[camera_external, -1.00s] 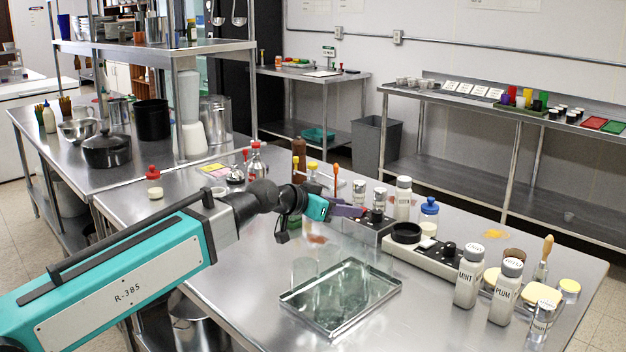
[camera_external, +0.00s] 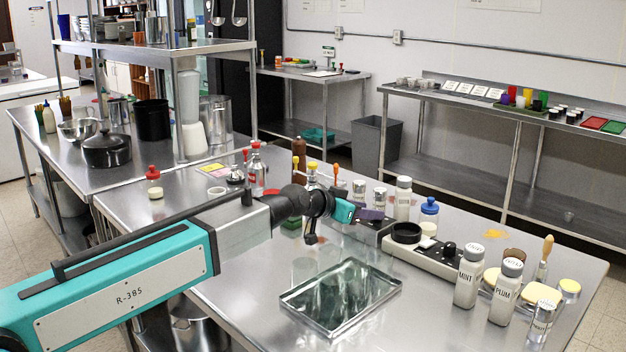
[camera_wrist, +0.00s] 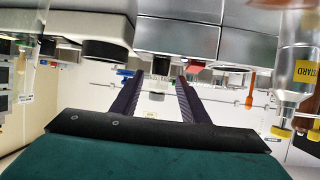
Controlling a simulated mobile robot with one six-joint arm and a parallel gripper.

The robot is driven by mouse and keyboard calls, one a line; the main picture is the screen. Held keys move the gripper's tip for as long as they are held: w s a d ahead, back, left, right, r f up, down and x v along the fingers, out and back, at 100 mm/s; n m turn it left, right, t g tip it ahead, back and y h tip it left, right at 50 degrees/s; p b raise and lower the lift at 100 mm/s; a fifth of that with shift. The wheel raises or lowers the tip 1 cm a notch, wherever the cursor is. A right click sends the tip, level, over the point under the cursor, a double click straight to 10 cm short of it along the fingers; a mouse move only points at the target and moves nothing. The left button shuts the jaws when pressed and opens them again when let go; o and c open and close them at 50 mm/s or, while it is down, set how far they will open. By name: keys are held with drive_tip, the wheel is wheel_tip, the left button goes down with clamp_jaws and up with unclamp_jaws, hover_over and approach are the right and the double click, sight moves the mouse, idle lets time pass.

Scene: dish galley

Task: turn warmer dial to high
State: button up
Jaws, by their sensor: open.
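My gripper (camera_external: 372,214) reaches over the steel counter at the front side of a low steel box with a dark top (camera_external: 368,232), which looks like the warmer. In the wrist view, which looks upside down, the two purple fingers of my gripper (camera_wrist: 158,80) are apart with nothing clamped between them. A small black knob (camera_wrist: 161,66) on the steel box (camera_wrist: 178,38) shows between the fingertips; it looks like the dial. I cannot tell whether the fingers touch it or what its setting is. In the external view the gripper hides the dial.
A white appliance with a black round top (camera_external: 407,233) stands right of the box. A glass tray (camera_external: 340,297) lies in front. A mustard-labelled bottle (camera_wrist: 303,75) is close at the right of the wrist view. White shaker bottles (camera_external: 468,277) stand at the right.

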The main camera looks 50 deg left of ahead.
drive_tip(key=shift+p+x, duration=0.5)
drive_tip(key=shift+x, duration=1.95)
drive_tip(key=shift+c, duration=0.3)
drive_tip(key=c, duration=1)
